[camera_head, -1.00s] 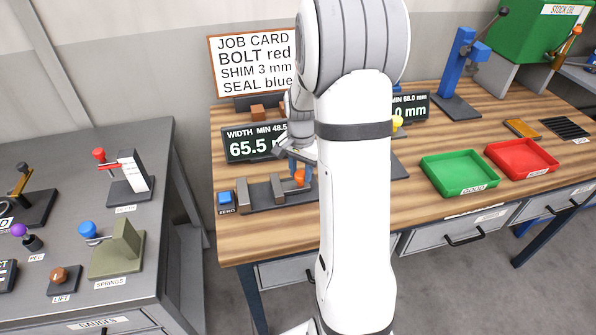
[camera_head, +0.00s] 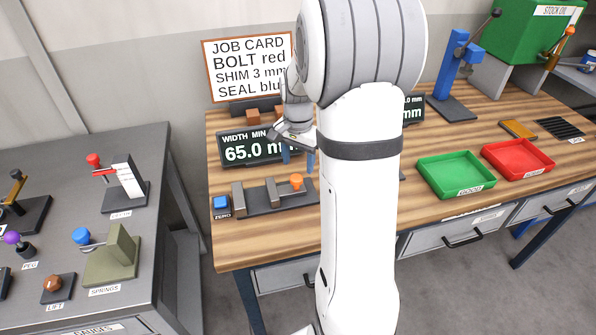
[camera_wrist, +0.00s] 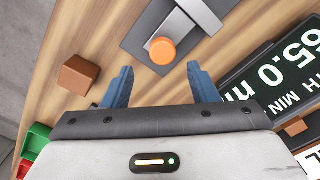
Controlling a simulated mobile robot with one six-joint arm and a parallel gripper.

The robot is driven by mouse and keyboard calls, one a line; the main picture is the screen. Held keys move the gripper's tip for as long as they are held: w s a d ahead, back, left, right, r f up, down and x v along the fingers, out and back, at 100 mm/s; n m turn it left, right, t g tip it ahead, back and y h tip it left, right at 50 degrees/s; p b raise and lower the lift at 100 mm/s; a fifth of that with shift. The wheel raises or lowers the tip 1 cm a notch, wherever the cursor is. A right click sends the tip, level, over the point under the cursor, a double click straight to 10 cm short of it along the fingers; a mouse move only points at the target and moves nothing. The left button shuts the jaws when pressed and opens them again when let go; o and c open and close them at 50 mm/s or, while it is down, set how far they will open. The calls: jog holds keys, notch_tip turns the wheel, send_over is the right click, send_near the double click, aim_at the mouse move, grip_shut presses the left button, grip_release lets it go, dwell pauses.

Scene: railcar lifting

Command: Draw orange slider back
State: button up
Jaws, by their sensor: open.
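The orange slider knob (camera_head: 296,181) sits on the slider of the grey width gauge (camera_head: 262,207) on the wooden bench. In the wrist view the orange knob (camera_wrist: 162,51) lies beyond the fingertips, roughly between their lines and apart from both. My gripper (camera_head: 298,158) is open and empty, raised just behind the knob; its two blue fingers also show in the wrist view (camera_wrist: 160,80). The width display (camera_head: 250,150) reads 65.0 in both views, partly hidden by my gripper in the head view.
A blue ZERO button (camera_head: 221,203) stands left of the gauge. Small brown blocks (camera_head: 253,115) lie behind the display, and another brown block (camera_wrist: 77,75) shows in the wrist view. A green tray (camera_head: 455,174) and a red tray (camera_head: 518,158) are at right. My arm hides the bench middle.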

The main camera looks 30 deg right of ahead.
jog(key=shift+r, duration=1.4)
